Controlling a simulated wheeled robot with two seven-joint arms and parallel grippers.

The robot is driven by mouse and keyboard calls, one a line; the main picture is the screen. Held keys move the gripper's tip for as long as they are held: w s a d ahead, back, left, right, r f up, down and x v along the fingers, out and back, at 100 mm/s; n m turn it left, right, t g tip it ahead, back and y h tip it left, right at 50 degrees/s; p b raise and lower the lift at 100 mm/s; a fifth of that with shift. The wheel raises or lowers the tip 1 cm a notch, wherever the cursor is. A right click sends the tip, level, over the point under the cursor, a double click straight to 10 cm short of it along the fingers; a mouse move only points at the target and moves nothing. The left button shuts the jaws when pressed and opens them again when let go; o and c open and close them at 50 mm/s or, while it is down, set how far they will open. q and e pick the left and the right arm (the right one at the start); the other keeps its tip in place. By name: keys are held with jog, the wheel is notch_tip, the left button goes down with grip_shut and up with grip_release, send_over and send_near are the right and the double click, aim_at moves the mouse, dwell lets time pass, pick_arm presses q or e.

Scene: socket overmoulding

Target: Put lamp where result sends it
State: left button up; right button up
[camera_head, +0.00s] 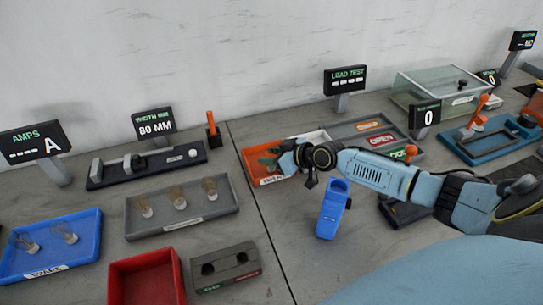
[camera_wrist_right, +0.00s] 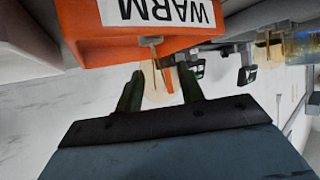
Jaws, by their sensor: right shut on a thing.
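My right gripper (camera_head: 275,157) reaches in from the right to the orange tray (camera_head: 308,138). In the right wrist view its dark fingers (camera_wrist_right: 160,92) are shut on a pale, clear lamp (camera_wrist_right: 158,85) with thin wire leads. The orange tray's WARM label (camera_wrist_right: 157,10) is close beyond the lamp; I cannot tell whether the lamp touches the tray. The grey tray (camera_head: 133,228) holds several lamps, and the blue tray (camera_head: 95,230) holds two. The amps display (camera_head: 38,143) and lead test display (camera_head: 345,78) show dashes; the width display (camera_head: 154,123) reads 80 MM. My left gripper is out of view.
A red bin (camera_head: 125,285) and a dark two-hole block (camera_head: 225,267) are at the front. A grey tray with SWAP and OPEN labels (camera_head: 382,139) lies behind my right arm. A clear-lidded box (camera_head: 430,92) is behind.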

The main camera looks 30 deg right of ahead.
jog(key=shift+f, duration=0.15)
jog(key=o, duration=1)
jog(key=shift+o, duration=0.2)
jog(key=shift+r, duration=0.25)
jog(key=p+v, duration=0.2)
jog(key=v, duration=1)
jog(key=shift+p, duration=0.3)
jog(key=shift+f, duration=0.1)
